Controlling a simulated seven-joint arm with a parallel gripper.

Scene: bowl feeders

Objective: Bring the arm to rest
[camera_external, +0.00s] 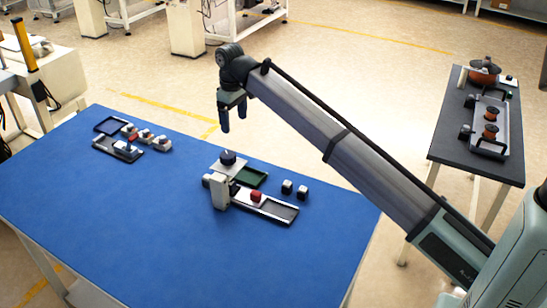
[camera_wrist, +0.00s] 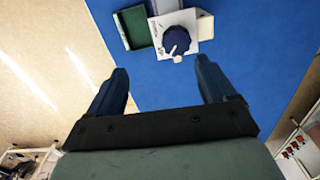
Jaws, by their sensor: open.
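My gripper (camera_external: 232,112) hangs in the air above the far side of the blue table (camera_external: 110,215), with its fingers pointing down. In the wrist view my gripper (camera_wrist: 162,88) has its two dark blue fingers spread wide with nothing between them. Below it on the table are a white plate with a dark blue knob (camera_external: 228,157), and a green tray (camera_external: 250,177) beside it. The knob (camera_wrist: 177,40) and the green tray (camera_wrist: 135,27) also show in the wrist view. My gripper touches none of them.
A grey tray (camera_external: 283,211) with a red part (camera_external: 256,196) lies near a white upright block (camera_external: 219,193). Trays and small parts (camera_external: 125,146) stand at the left. A dark side table (camera_external: 445,150) holds orange bowls. The table's front is clear.

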